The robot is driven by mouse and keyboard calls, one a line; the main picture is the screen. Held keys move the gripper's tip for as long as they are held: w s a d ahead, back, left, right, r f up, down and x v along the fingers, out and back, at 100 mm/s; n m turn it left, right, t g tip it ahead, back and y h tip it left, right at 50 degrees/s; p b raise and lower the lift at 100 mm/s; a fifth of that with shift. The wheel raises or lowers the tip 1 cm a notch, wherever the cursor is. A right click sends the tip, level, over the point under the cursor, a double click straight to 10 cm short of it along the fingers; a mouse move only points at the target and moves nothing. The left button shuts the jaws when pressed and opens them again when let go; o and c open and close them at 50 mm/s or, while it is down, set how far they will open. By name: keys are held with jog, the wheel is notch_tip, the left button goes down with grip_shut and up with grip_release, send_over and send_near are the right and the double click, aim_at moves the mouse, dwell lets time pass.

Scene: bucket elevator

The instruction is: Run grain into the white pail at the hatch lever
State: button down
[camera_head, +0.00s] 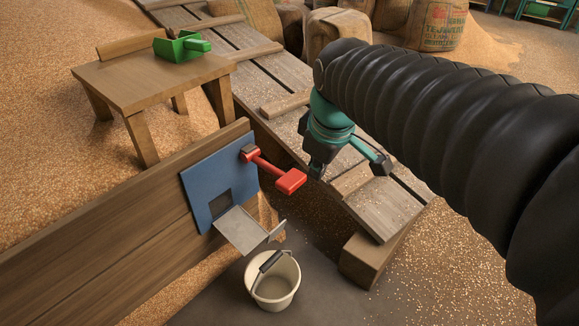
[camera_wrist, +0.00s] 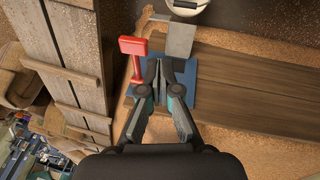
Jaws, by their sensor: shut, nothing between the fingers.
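The white pail (camera_head: 273,283) stands upright on the dark floor with its black-gripped handle up; it looks empty. The metal chute (camera_head: 241,229) slopes out from the blue hatch plate (camera_head: 207,184) on the plank wall, above and beside the pail. The red hatch lever (camera_head: 273,171) sticks out from the plate's upper right. My gripper (camera_head: 316,173) is close to the right of the lever's red end. In the wrist view my gripper (camera_wrist: 157,62) is shut and empty, just beside the red lever (camera_wrist: 134,56), with the pail (camera_wrist: 187,8) at the top edge.
A wooden table (camera_head: 140,82) with a green scoop (camera_head: 181,46) stands behind the wall. A plank ramp (camera_head: 235,60) on a wooden block (camera_head: 372,262) runs behind my gripper. Grain sacks (camera_head: 430,24) stand at the back. Grain covers much of the floor; dark floor around the pail is clear.

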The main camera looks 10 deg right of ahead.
jog(key=w+n+g, duration=0.2)
jog(key=w+n, duration=0.7)
jog(key=w, duration=0.3)
jog(key=n+g, duration=0.2)
jog(key=n, duration=0.6)
send_over(291, 176)
notch_tip(291, 176, down, 5)
jog(key=shift+b, duration=0.45)
notch_tip(291, 176, down, 14)
jog(key=shift+r+b, duration=0.1)
jog(key=shift+b, duration=0.9)
